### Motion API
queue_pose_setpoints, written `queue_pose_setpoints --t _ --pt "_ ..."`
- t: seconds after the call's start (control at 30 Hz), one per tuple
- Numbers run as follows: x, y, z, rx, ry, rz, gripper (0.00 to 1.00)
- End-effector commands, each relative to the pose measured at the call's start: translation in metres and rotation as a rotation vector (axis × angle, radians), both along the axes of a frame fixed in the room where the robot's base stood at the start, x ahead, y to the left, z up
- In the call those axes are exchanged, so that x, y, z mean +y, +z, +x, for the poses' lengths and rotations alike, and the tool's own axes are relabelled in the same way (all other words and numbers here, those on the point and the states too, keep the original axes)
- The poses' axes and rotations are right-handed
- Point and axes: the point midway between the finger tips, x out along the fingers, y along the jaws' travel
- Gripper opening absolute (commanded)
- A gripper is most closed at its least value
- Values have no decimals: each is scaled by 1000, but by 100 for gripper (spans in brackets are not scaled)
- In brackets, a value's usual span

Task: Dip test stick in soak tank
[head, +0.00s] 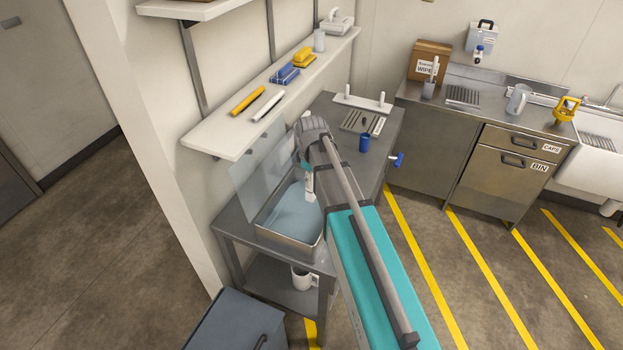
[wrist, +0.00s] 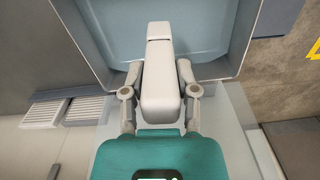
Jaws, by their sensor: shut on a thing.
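The soak tank (head: 284,237) is a metal-rimmed basin of blue liquid on the steel bench; its rim also shows in the wrist view (wrist: 243,40). My gripper (head: 307,168) is above the tank's right half. It is shut on the white test stick (wrist: 161,75), its fingers (wrist: 160,92) on either side. In the head view the test stick (head: 309,188) points down over the liquid, with white and pale parts showing. I cannot tell whether its tip touches the liquid. My arm hides the tank's right side.
A clear panel (head: 258,165) stands behind the tank. A blue cup (head: 365,142) and a slotted tray (head: 350,122) are farther back on the bench. A white mug (head: 302,278) sits on the lower shelf.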

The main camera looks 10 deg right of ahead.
Motion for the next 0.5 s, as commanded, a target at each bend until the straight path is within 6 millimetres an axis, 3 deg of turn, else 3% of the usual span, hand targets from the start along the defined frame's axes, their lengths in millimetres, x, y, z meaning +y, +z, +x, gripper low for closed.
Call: queue_pose_setpoints --t 0.5 --pt "0 -32 0 0 0 0 0"
